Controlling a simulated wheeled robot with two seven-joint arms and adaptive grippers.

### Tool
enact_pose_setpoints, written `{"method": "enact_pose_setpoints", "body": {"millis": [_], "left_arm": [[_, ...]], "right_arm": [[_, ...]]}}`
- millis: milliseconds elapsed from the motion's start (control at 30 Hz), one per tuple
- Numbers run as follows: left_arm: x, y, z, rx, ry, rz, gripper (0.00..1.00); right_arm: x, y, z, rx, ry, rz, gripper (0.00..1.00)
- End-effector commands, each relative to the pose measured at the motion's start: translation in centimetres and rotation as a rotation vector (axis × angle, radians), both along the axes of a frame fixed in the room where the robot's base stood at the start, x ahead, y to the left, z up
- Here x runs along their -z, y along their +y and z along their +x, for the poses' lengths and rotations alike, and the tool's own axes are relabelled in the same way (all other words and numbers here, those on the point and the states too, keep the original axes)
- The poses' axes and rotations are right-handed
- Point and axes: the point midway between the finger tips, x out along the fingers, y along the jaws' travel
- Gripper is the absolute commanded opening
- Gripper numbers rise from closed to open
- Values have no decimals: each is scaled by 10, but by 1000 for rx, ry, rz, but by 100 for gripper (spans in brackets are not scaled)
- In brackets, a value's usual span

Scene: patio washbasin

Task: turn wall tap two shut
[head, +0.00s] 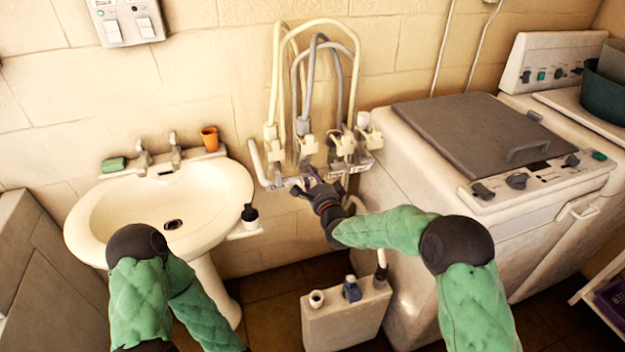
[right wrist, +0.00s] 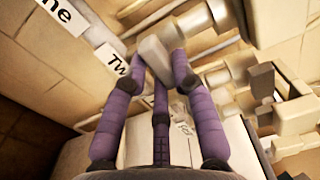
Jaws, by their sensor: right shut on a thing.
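My right gripper (head: 312,180) is at the row of wall taps between the basin and the washing machine. In the right wrist view the purple fingers of the gripper (right wrist: 160,68) are closed around a pale, blocky tap handle (right wrist: 155,58). A white label (right wrist: 118,66) beside it starts with "Tw"; the rest is hidden by a finger. In the head view a cream tap (head: 308,146) stands just above the gripper, and the fingers partly cover the area below it. Whether the tap is open or shut cannot be told. My left gripper is out of view.
Cream and grey hoses (head: 315,45) loop above the taps. The washbasin (head: 208,200) is on the left with an orange cup (head: 209,138) on its rim. The washing machine (head: 440,185) stands close on the right. A pale container (head: 345,318) stands below my right forearm.

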Motion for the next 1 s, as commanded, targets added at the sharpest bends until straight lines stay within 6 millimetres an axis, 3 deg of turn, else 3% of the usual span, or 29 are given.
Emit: {"method": "enact_pose_setpoints", "body": {"millis": [500,533,600,1000], "left_arm": [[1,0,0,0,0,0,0],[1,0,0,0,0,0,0],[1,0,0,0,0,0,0],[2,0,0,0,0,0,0]], "right_arm": [[0,-1,0,2,7,21,0],[0,-1,0,2,6,20,32],[0,-1,0,2,6,20,50],[0,-1,-2,1,6,18,50]]}}
